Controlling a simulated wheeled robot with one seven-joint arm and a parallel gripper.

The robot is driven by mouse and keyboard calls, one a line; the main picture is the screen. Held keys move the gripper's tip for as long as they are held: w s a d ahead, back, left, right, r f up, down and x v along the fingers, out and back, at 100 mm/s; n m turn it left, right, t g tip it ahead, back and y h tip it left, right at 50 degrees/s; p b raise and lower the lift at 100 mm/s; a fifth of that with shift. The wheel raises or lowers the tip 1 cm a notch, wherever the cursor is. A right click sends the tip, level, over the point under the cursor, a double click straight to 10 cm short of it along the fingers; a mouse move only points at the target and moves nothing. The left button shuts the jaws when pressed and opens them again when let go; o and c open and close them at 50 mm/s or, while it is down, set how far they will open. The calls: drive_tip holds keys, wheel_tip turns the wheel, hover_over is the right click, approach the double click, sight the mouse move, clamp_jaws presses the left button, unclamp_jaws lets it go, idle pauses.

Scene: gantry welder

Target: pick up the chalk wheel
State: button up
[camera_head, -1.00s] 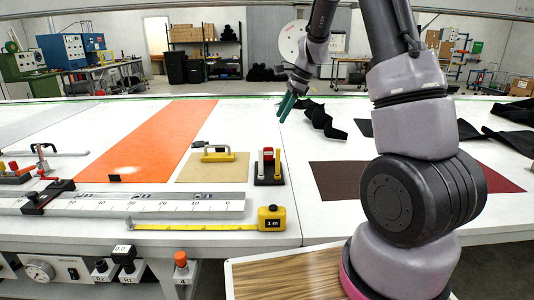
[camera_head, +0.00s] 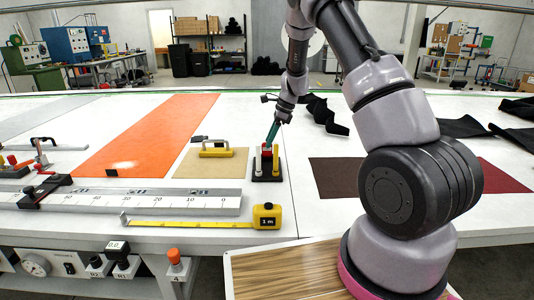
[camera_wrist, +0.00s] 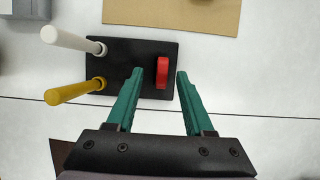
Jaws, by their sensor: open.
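A small red piece, which looks like the chalk wheel (camera_head: 267,151), stands on a black holder (camera_head: 268,177) on the white table. In the wrist view the red piece (camera_wrist: 162,73) is upright at the right end of the holder (camera_wrist: 125,58). A white stick (camera_wrist: 70,38) and a yellow stick (camera_wrist: 73,91) stand at its left end. My gripper (camera_head: 270,141) is open above the holder, with green fingers pointing down. In the wrist view its fingertips (camera_wrist: 160,72) lie left and right of the red piece, seemingly apart from it; their exact height is unclear.
A tan board (camera_head: 211,163) with a yellow-handled tool (camera_head: 216,153) lies just left of the holder. A yellow tape measure (camera_head: 267,216) and a long metal ruler (camera_head: 160,201) lie in front. Black cloth (camera_head: 327,115) lies behind right. Bare white table is right of the holder.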

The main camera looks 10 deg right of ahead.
drive_tip(key=x, duration=0.3)
drive_tip(key=shift+w+f, duration=0.15)
clamp_jaws()
wheel_tip(320, 180, up, 10)
drive_tip(key=shift+r, duration=0.1)
idle(0.3)
